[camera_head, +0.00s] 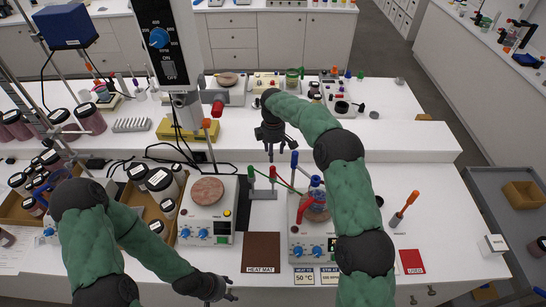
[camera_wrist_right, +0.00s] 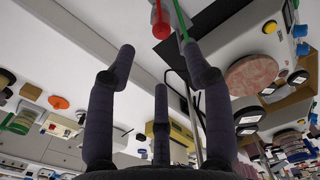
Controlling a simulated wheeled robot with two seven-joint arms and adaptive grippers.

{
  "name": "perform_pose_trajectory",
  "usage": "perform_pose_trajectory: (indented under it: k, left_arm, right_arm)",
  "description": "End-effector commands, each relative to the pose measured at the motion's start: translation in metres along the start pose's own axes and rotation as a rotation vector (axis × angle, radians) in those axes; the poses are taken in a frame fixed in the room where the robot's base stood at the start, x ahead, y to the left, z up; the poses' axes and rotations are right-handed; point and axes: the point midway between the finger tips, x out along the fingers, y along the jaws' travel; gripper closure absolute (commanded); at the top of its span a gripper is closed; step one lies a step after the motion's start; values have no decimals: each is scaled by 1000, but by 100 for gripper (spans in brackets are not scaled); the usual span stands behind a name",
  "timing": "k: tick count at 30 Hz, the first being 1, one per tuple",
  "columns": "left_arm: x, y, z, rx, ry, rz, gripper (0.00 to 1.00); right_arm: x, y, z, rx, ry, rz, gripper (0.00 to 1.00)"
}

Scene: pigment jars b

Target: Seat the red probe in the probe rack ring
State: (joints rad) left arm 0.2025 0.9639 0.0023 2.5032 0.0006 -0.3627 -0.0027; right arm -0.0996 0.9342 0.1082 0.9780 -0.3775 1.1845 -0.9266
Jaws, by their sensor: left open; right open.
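A small rack (camera_head: 262,194) with a green upright and a red upright (camera_head: 273,174) stands between the two hotplates. A thin green rod slopes from it towards a blue-capped flask (camera_head: 318,196) on the right hotplate. A red piece (camera_head: 303,205) leans at that flask; I cannot tell whether it is the red probe. In the right wrist view a red rod with a rounded end (camera_wrist_right: 161,30) shows beyond the fingers, beside a green rod (camera_wrist_right: 182,20). My right gripper (camera_head: 270,150) is open and empty behind the rack. My left gripper (camera_head: 230,294) is open at the front edge. The ring is not clear.
A left hotplate (camera_head: 222,225) bears a round pinkish plate (camera_head: 207,190). A brown heat mat (camera_head: 262,252) lies in front of the rack. Several jars fill the left.

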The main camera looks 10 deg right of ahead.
Motion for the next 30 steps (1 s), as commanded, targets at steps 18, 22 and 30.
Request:
perform_pose_trajectory:
  k: [18, 22, 30]
  left_arm:
    - [0, 0, 0, 0, 0, 0, 48]
    - [0, 0, 0, 0, 0, 0, 48]
    - [0, 0, 0, 0, 0, 0, 48]
  right_arm:
    - [-80, -1, -1, -1, 1, 1, 48]
    - [-81, -1, -1, 0, 1, 0, 48]
    - [-81, -1, -1, 0, 1, 1, 48]
